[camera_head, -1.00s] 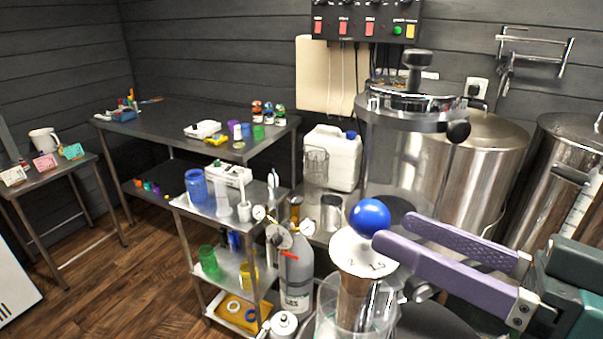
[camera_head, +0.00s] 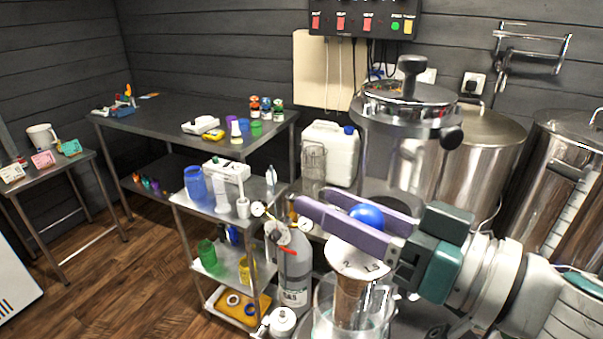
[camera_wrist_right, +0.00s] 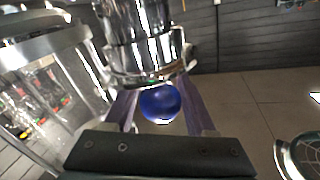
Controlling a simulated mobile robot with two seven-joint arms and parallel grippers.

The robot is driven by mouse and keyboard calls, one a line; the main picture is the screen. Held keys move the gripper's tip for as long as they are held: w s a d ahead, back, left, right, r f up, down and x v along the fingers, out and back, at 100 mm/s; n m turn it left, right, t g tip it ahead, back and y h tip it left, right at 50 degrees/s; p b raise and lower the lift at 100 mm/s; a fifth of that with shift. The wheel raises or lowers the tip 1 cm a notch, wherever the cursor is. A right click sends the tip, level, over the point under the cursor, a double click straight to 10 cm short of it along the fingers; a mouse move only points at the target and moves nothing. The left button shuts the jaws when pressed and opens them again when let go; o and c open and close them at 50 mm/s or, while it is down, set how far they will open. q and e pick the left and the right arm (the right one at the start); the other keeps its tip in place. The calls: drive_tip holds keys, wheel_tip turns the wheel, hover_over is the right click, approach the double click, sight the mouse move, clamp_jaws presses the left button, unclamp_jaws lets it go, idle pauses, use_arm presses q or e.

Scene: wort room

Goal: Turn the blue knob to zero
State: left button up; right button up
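The blue knob (camera_head: 367,214) is a round ball above a white dial disc (camera_head: 352,262) with dark figures, of which a 2 shows. The dial sits on a metal column (camera_head: 350,295) in a clear vessel. My right gripper (camera_head: 312,199) has its two purple fingers on either side of the knob, tips reaching past it to the left. The near finger hides the knob's lower part. In the right wrist view the knob (camera_wrist_right: 160,102) lies between the fingers, which look spread; contact is unclear. The pointer and zero mark cannot be made out. My left gripper is not in view.
A clear vessel with a metal lid (camera_head: 408,92) stands just behind the gripper. A grey gas cylinder (camera_head: 293,270) with gauges and a steel shelf cart (camera_head: 225,222) stand to the left. Steel kettles (camera_head: 485,150) stand at the right.

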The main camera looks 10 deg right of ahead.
clamp_jaws()
drive_tip(key=shift+y, duration=0.3)
drive_tip(key=shift+s+a+n+g+y, duration=0.1)
drive_tip(key=shift+n+g+y, duration=0.3)
drive_tip(key=shift+n+g, duration=0.3)
drive_tip(key=shift+s+a+f+n+g+y+b, duration=0.1)
drive_tip(key=shift+n+g+y+b, duration=0.45)
drive_tip(key=shift+n+g+y, duration=0.2)
drive_tip(key=n+g+b, duration=0.1)
drive_tip(key=g+y, duration=0.1)
drive_tip(key=shift+s+a+n+g+b, duration=0.15)
drive_tip(key=shift+s+n+g+b, duration=0.1)
drive_tip(key=shift+n+g+b, duration=0.1)
drive_tip(key=shift+s+a+n+g+y+b, duration=0.15)
drive_tip(key=shift+n+g+y+b, duration=0.25)
drive_tip(key=shift+g, duration=0.25)
drive_tip(key=shift+s+n+g+y+b, duration=0.1)
drive_tip(key=shift+n+g+y+b, duration=0.25)
drive_tip(key=shift+g, duration=0.3)
drive_tip(key=shift+o, duration=1.7)
unclamp_jaws()
